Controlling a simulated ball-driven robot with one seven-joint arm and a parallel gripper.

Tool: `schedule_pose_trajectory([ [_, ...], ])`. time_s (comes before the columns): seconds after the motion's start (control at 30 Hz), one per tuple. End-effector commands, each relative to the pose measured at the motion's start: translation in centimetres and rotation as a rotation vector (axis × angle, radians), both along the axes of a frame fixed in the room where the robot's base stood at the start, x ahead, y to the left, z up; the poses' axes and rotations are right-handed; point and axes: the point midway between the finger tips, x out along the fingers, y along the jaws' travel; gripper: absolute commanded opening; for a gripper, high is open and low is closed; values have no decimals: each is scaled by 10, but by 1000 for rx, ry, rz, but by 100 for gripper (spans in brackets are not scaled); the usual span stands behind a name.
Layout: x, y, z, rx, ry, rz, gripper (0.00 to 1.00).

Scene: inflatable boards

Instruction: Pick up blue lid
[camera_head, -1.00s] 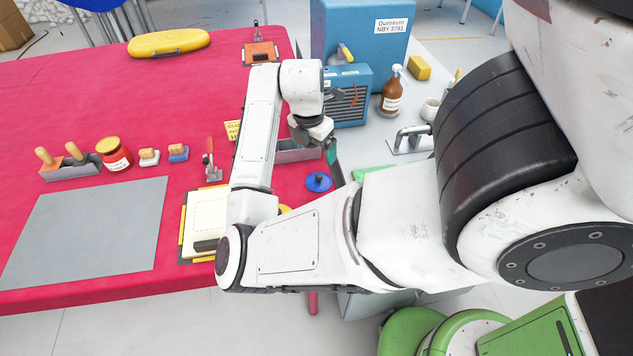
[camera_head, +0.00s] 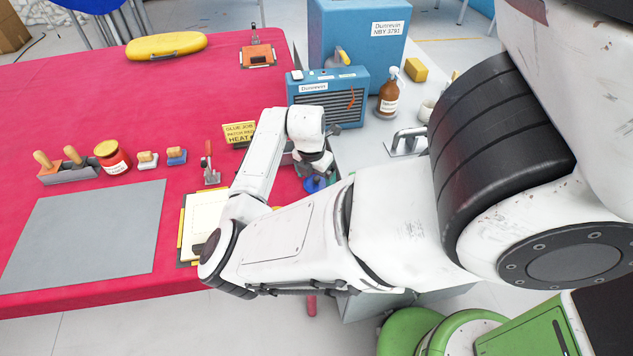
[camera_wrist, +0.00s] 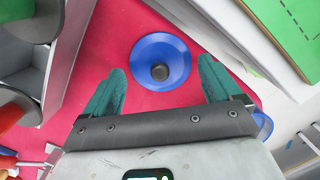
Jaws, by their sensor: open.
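The blue lid (camera_wrist: 176,52) is a round disc with a dark knob in its middle. It lies on the red table surface (camera_wrist: 112,40) in the wrist view. My gripper (camera_wrist: 160,85) is open, with one teal finger on each side of the view and the lid between and just beyond them. The fingers do not appear to touch the lid. In the head view the lid (camera_head: 313,184) shows only partly, beneath my gripper (camera_head: 322,180), whose fingers are mostly hidden there.
A grey bin (camera_wrist: 62,50) stands left of the lid in the wrist view. A green board (camera_wrist: 290,25) and a grey ledge lie to the right. In the head view, a blue heater box (camera_head: 328,98), a brown spray bottle (camera_head: 389,95) and a clipboard (camera_head: 203,222) are nearby.

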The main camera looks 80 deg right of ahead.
Motion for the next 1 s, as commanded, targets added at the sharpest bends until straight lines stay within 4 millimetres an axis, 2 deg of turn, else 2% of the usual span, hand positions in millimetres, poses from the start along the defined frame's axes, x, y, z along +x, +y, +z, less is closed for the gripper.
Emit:
schedule_pose_trajectory([
  [0.1,0,-1,-7,0,-1,1,91],
  [0.33,0,-1,-7,-1,0,0,90],
  [1.0,-1,-1,-8,2,-1,0,27],
])
